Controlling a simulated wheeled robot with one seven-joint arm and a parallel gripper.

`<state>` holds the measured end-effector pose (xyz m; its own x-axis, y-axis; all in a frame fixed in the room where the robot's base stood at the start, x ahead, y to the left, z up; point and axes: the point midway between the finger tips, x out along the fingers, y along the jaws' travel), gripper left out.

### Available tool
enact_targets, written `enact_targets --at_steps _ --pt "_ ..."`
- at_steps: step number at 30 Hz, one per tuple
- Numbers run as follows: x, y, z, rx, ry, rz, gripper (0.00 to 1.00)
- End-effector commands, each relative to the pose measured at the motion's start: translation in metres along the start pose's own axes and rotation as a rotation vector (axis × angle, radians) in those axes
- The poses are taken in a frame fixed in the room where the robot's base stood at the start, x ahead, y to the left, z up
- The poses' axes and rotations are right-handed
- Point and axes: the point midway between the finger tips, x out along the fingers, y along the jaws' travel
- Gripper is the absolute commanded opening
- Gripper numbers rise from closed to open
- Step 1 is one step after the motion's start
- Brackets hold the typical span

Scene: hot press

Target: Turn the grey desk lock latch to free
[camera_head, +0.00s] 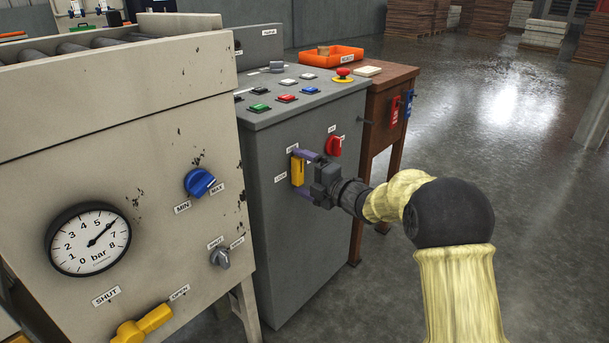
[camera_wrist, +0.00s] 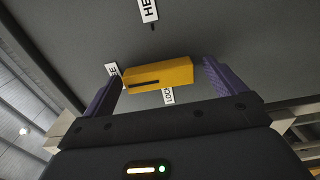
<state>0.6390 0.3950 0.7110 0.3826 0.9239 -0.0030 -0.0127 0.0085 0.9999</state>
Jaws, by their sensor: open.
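The lock latch (camera_head: 297,171) is a yellow bar on the side panel of the grey desk (camera_head: 270,225), standing about upright. In the wrist view the latch (camera_wrist: 170,73) lies across the picture, with a dark line on its left part, towards a partly hidden label ending in E (camera_wrist: 112,69). A LOCK label (camera_wrist: 168,96) shows below it. My gripper (camera_head: 301,173) is open at the panel, with one purple finger above the latch and one below. In the wrist view both fingers flank the bar's ends; contact at the left end is unclear.
A red knob (camera_head: 333,146) sits close beside my gripper on the same panel. Buttons and a red emergency stop (camera_head: 343,73) are on the desk top. The beige press (camera_head: 140,140) with a gauge stands left; a brown table (camera_head: 383,80) stands behind. Floor at right is clear.

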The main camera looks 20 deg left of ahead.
Motion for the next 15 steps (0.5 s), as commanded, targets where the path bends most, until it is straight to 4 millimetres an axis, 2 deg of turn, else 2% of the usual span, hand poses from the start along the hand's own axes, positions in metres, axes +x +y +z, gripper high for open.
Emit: enact_targets --at_steps 4,8,15 --pt "-0.004 0.001 0.000 0.001 -0.001 0.001 0.95" --pt "-0.017 0.003 0.001 0.000 -0.002 0.001 0.95" --pt "-0.061 0.004 0.001 0.002 -0.003 0.000 0.95"
